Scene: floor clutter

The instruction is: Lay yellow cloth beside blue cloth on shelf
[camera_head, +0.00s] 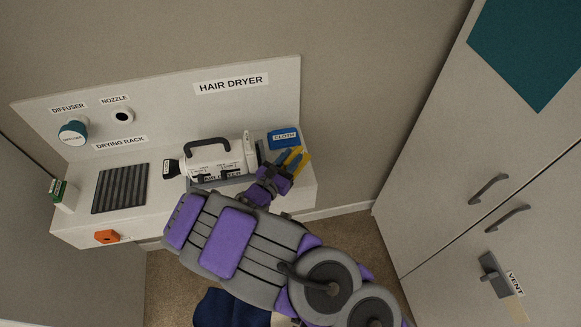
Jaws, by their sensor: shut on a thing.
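The blue cloth (284,139), labelled CLOTH, lies at the right end of the white shelf (301,187). My gripper (291,160) is just in front of the blue cloth, over the shelf's right end. It is shut on the yellow cloth (302,164), of which only a small yellow part shows at the fingers. The rest of the yellow cloth is hidden by the gripper. I cannot tell whether the yellow cloth touches the shelf.
A white hair dryer unit (219,163) with a dark handle stands left of my gripper. A drying rack (120,188), a diffuser (73,131) and a small green-and-white box (64,196) are farther left. A cabinet (440,200) stands at right. Dark blue fabric (230,308) lies on the floor.

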